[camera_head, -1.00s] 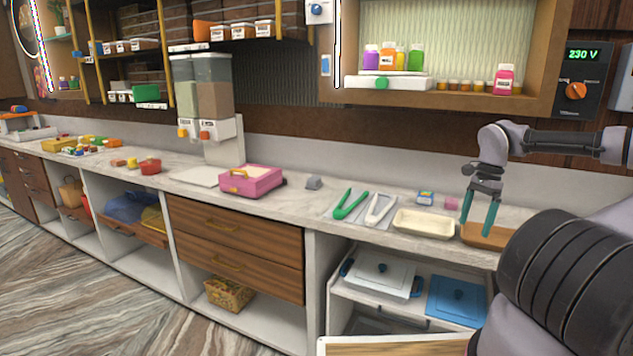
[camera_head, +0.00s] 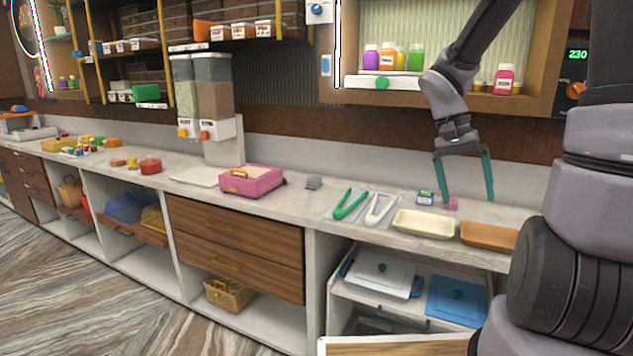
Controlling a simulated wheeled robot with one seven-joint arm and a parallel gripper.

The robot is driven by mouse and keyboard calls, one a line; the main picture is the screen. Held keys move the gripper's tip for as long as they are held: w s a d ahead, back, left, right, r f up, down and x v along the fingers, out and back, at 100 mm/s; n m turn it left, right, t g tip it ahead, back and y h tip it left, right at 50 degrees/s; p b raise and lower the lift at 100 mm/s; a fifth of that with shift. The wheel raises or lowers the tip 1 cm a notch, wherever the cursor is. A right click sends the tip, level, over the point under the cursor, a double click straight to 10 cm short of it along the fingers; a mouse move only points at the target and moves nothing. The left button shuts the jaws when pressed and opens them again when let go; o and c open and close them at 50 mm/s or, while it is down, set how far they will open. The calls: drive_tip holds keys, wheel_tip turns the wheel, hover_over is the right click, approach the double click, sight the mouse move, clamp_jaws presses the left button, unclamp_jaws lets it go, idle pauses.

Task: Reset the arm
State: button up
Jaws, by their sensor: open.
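My gripper (camera_head: 468,198) hangs above the right part of the counter with its two teal fingers pointing down and spread wide. It is open, with nothing held between the fingers. In the picture a small pink block (camera_head: 450,204) shows between the fingertips, near the left one. A small blue box (camera_head: 425,198) stands just left of the left finger. My arm comes down from the top right and hides part of the wall cabinet and the wall panel.
A cream tray (camera_head: 425,215) and a brown tray (camera_head: 488,229) lie at the counter's front edge. Green tongs (camera_head: 349,206) and white tongs (camera_head: 379,210) lie to the left. A pink case (camera_head: 251,186) is further left. Below, an open drawer holds a blue-lidded container (camera_head: 457,292).

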drive_tip(key=s+a+r+n+t+y, duration=0.1)
drive_tip(key=s+a+r+t+y, duration=0.1)
drive_tip(key=r, duration=0.6)
drive_tip(key=s+a+r+n+t+y, duration=0.2)
drive_tip(key=s+a+r+t+y, duration=0.1)
drive_tip(key=s+a+r+t, duration=0.2)
wheel_tip(320, 180, up, 3)
drive_tip(key=s+t, duration=0.1)
drive_tip(key=t, duration=0.1)
drive_tip(key=shift+r+t, duration=0.15)
drive_tip(key=shift+t, duration=0.15)
